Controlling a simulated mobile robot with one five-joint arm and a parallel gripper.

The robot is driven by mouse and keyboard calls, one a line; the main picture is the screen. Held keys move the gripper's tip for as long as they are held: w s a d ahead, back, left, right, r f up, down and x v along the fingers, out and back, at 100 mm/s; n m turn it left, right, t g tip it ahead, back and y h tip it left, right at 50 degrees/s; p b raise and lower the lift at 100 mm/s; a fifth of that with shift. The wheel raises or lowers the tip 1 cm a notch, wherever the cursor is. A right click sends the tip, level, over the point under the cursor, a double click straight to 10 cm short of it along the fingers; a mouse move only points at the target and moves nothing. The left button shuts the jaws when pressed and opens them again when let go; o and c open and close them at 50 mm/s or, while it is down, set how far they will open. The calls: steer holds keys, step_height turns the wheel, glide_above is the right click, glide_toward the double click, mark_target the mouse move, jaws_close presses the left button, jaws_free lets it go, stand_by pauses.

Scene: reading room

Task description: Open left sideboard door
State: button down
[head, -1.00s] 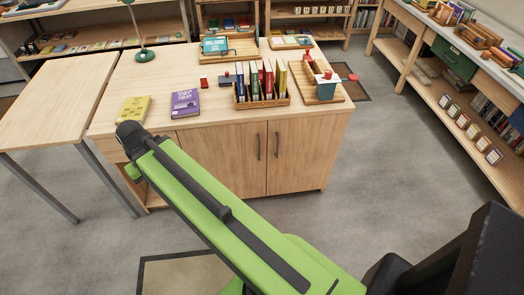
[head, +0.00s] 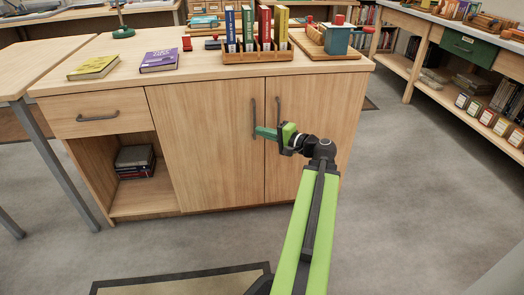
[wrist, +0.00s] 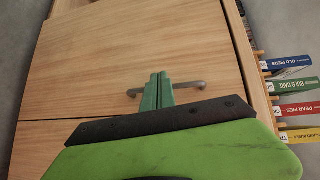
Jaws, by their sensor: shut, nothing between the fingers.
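The wooden sideboard's left door (head: 205,145) is closed, flush with the right door (head: 312,100). Its dark vertical bar handle (head: 253,112) sits near the seam between the doors. My gripper (head: 262,132) has its green fingers together, with their tips at the lower part of this handle. In the wrist view my gripper (wrist: 158,88) crosses the handle (wrist: 190,85), which shows on both sides of the fingers and is hidden behind them. I cannot tell whether the tips touch the bar. The right door's handle (head: 278,108) is just to the right.
A drawer (head: 97,114) and an open niche with stacked books (head: 135,162) are left of the door. A book rack (head: 258,56), a yellow book (head: 94,67) and a purple book (head: 159,61) stand on top. Clear floor (head: 200,240) lies in front.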

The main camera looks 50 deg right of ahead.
steer(key=m+t+h+b, duration=0.1)
steer(key=m+h+b, duration=0.1)
glide_toward(262, 123)
steer(key=s+a+r, duration=0.2)
steer(key=s+a, duration=0.1)
steer(key=w, duration=1)
steer(key=shift+w+d+r, duration=0.1)
steer(key=shift+w+d, duration=0.15)
steer(key=shift+w, duration=0.05)
steer(key=shift+d, duration=0.1)
